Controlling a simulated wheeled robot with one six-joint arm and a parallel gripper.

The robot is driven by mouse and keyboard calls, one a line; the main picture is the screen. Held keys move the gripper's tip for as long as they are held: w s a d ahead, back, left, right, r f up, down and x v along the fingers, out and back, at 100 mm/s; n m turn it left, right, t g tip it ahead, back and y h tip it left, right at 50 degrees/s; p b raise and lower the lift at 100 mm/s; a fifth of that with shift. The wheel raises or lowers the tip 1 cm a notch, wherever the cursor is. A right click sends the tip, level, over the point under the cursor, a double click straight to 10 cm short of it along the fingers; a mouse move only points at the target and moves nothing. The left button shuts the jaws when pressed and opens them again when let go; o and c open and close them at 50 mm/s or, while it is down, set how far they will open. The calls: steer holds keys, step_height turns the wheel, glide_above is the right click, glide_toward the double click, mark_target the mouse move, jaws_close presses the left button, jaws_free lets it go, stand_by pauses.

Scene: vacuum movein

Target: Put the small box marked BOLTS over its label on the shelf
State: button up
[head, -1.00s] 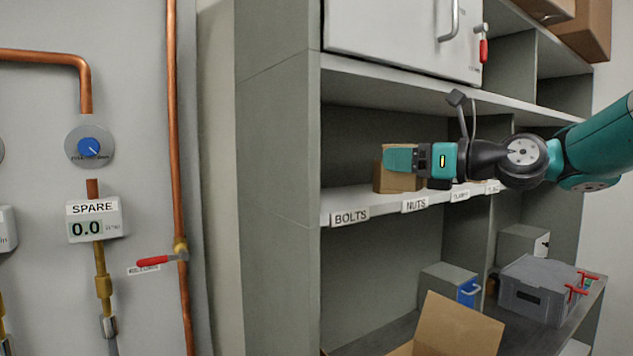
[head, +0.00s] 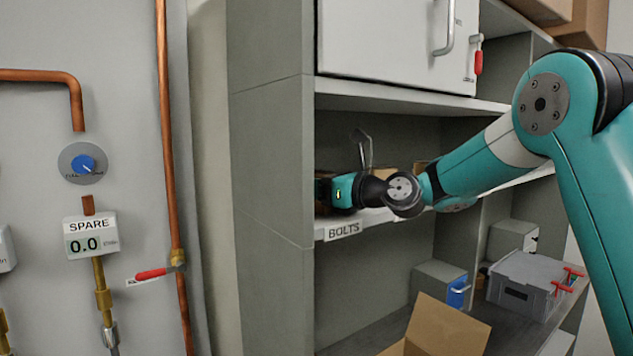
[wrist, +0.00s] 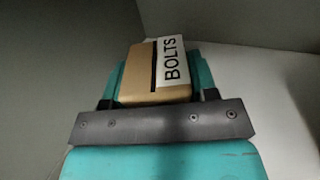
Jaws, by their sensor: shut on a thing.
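The small cardboard box (wrist: 140,76) carries a white BOLTS tag in the wrist view. My gripper (wrist: 158,85) is shut on it, with a teal finger on each side. In the head view my gripper (head: 333,191) is inside the shelf bay at its left end, above and behind the BOLTS label (head: 343,231). The box is mostly hidden there behind the gripper. I cannot tell whether its underside touches the shelf board (head: 326,219).
Other small cardboard boxes (head: 384,180) stand on the same shelf to the right, partly behind my arm. The shelf unit's left side wall (head: 270,160) is close to my gripper. Below are an open carton (head: 450,330) and a grey case (head: 530,285).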

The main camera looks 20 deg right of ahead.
steer(key=shift+f, duration=0.15)
steer(key=o, duration=1.1)
steer(key=shift+s+d, duration=0.1)
steer(key=shift+d, duration=0.05)
steer(key=b+v, duration=0.5)
steer(key=v, duration=0.6)
steer(key=shift+s+d+r, duration=0.2)
steer(key=shift+s, duration=0.1)
